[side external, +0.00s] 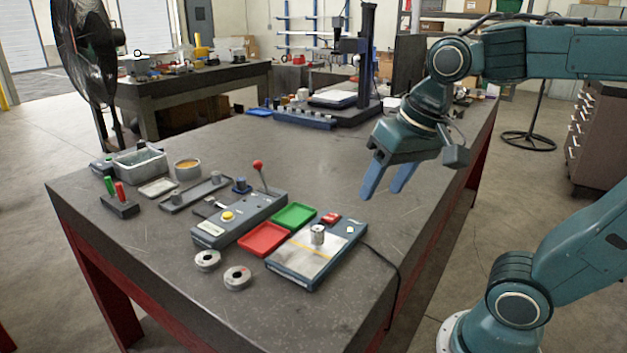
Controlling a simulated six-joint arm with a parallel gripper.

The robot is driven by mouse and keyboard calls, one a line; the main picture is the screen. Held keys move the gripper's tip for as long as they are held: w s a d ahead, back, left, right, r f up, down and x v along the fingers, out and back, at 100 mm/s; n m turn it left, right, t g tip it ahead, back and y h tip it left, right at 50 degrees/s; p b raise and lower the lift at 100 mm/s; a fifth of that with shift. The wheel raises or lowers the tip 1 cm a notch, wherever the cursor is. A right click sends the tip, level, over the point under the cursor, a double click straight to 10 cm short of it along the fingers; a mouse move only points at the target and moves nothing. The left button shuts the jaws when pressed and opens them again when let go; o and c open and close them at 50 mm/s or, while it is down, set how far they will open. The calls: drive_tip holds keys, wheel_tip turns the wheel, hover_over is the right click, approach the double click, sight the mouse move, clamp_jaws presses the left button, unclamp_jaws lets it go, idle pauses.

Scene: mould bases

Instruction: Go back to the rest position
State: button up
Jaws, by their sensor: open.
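My gripper (383,182) hangs at the right of the workbench, with its two blue fingers apart and nothing between them. It is in the air above the right edge of the dark table (330,165). A small metal cylinder (317,234) stands upright on the flat grey device (310,256) with a yellow line, to the lower left of my gripper and well apart from it. Two round metal mould bases (207,261) (237,277) lie on the table near its front.
A red tray (264,240) and a green tray (295,216) lie beside a grey control box (238,219) with a red-knobbed lever (259,166). A grey bin (139,164) sits at the left. A black column stand (366,60) rises at the back. The table's middle is clear.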

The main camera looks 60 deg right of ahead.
drive_tip(key=s+n, duration=0.1)
drive_tip(key=s+f+n+t, duration=0.1)
drive_tip(key=s+n, duration=0.1)
drive_tip(key=s+f+n, duration=0.1)
drive_tip(key=shift+s+a+f+n+t, duration=0.2)
drive_tip(key=shift+s+n+t, duration=0.1)
drive_tip(key=shift+n, duration=0.1)
